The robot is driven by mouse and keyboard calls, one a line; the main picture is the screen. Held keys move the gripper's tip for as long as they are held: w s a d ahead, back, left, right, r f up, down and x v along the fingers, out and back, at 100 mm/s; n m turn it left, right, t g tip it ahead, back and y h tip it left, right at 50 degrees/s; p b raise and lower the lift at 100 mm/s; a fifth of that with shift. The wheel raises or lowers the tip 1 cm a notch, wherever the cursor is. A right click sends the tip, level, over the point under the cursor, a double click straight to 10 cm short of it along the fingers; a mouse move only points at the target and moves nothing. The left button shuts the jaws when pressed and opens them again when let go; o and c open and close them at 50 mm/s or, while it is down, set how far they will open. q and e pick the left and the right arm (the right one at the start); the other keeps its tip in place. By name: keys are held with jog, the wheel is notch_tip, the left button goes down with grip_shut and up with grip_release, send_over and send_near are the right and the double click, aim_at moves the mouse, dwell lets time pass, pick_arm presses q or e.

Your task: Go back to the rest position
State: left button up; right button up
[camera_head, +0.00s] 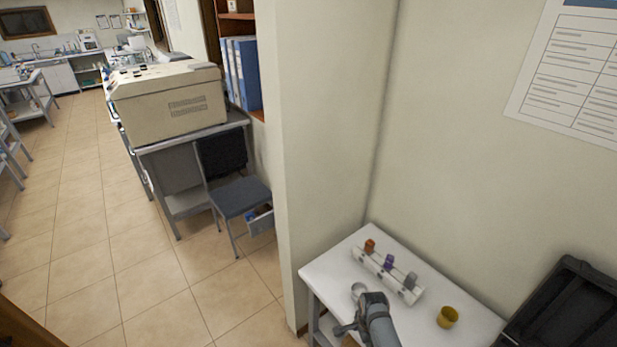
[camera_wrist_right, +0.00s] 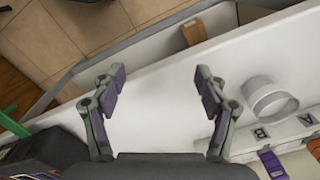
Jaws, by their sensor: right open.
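My right gripper (camera_head: 354,318) is over the front left part of a small white table (camera_head: 333,267) in the head view. In the right wrist view the right gripper (camera_wrist_right: 160,80) has its two fingers spread wide, with nothing between them. My left gripper is not in view.
A white rack (camera_head: 376,272) with orange, purple and grey pieces stands behind the gripper. A yellow cup (camera_head: 447,317) is to the right, and a black case (camera_head: 570,310) beyond it. A wall corner (camera_head: 330,130) borders the table. Tiled floor lies open at left.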

jog(key=s+d+f+n+b, duration=0.3)
jog(key=s+f+n, duration=0.1)
jog(key=s+f, duration=0.6)
jog(key=s+d+f+n+b, duration=0.2)
jog(key=s+f+n+b, duration=0.15)
jog(key=s+f, duration=0.65)
pick_arm(q)
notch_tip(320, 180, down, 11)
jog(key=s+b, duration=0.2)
jog(key=b, duration=0.1)
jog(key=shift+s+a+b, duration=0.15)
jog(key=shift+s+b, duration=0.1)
jog(key=shift+b, duration=0.05)
pick_arm(e)
jog(key=s+d+f+n, duration=0.3)
jog(key=s+f, duration=0.3)
jog(key=s, duration=0.2)
jog(key=s+d+f+n+t, duration=0.1)
jog(key=s+d+f+n, duration=0.2)
jog(key=s, duration=0.6)
notch_tip(320, 180, down, 3)
jog(key=n, duration=0.2)
jog(key=shift+d+n+h, duration=0.15)
jog(key=shift+n+h, duration=0.2)
jog(key=shift+h, duration=0.05)
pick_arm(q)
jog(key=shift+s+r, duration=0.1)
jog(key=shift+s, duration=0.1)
pick_arm(e)
jog(key=shift+r, duration=0.1)
